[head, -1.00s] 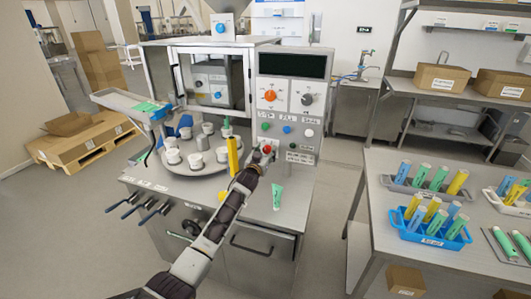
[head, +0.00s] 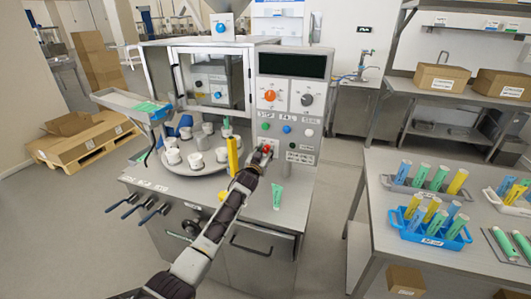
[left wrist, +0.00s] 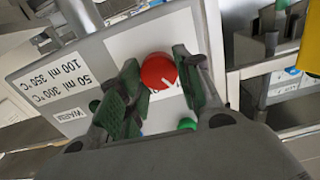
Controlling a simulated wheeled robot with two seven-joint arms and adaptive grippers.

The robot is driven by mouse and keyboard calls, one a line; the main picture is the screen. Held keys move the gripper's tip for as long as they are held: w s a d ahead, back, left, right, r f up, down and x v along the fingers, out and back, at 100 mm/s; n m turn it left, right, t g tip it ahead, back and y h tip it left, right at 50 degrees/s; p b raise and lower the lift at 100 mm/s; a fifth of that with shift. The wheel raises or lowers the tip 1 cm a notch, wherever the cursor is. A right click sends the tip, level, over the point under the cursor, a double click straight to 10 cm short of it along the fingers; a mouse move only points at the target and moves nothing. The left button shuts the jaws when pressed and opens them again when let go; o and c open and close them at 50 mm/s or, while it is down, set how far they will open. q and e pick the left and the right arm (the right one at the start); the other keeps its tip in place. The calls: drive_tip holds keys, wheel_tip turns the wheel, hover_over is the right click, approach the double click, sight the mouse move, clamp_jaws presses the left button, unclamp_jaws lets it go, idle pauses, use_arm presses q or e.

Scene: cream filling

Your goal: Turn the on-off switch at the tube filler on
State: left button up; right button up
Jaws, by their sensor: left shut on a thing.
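The tube filler (head: 245,222) stands in the middle of the head view, with its control panel (head: 314,125) facing me. The on-off switch is a red round knob (head: 267,149) low on the panel, mostly hidden by my left gripper (head: 264,157). In the left wrist view the red knob (left wrist: 157,71) sits between the two green-padded fingers of my left gripper (left wrist: 160,78), which is shut on it. A white line on the knob's face points to the lower right in that view. My right gripper is not in view.
An orange dial (head: 270,95) and a dark dial (head: 307,99) are above on the panel. A green tube (head: 277,196) lies on the counter. A table (head: 385,225) with tube racks is at the right.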

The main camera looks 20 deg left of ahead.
use_arm(q)
drive_tip(key=m, duration=0.5)
drive_tip(key=shift+m, duration=0.3)
drive_tip(key=m, duration=0.6)
drive_tip(key=shift+d+f, duration=0.15)
drive_tip(key=o, duration=1)
drive_tip(key=shift+s+a, duration=0.2)
drive_tip(key=shift+s, duration=5.8)
